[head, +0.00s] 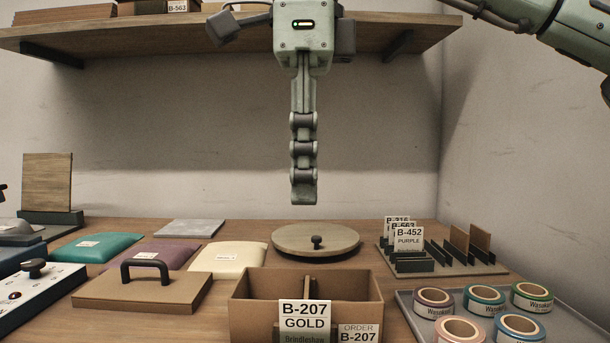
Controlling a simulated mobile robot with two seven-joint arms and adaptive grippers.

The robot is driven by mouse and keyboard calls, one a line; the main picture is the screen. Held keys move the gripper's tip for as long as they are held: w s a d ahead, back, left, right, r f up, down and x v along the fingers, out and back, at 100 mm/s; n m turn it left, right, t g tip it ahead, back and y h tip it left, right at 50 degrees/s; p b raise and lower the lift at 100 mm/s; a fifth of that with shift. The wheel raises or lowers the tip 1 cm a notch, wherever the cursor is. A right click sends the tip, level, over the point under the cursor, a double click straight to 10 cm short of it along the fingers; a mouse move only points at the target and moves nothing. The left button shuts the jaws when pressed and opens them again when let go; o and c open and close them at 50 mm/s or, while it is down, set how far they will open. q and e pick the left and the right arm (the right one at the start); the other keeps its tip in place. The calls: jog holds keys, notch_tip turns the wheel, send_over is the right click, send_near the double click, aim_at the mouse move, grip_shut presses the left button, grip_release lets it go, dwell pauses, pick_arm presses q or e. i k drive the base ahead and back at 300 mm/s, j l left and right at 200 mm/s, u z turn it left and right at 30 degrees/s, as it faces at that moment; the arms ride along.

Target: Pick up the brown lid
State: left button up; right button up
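The brown lid (180,293) is a flat rectangular board with a black bar handle (146,268) on top. It lies on the table at the front left in the head view. My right gripper (304,200) hangs pointing down at the upper middle, right of the lid and well above the table. Its fingers show edge-on as one column, so I cannot tell whether they are apart. Nothing shows held at the fingertips. My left gripper is not in view.
A round board with a black knob (290,240) lies behind an open brown box (252,322) with labels. Tape rolls (433,297) sit in a grey tray at right, near a slotted rack (490,268). Coloured pads (97,247) lie behind the lid. A shelf (200,35) spans above.

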aim_at(162, 291)
jog(key=k+j, duration=0.3)
jog(key=k, duration=0.15)
jog(key=k+j, duration=0.3)
jog(key=k, duration=0.15)
jog(key=k+j, duration=0.25)
jog(key=k, duration=0.25)
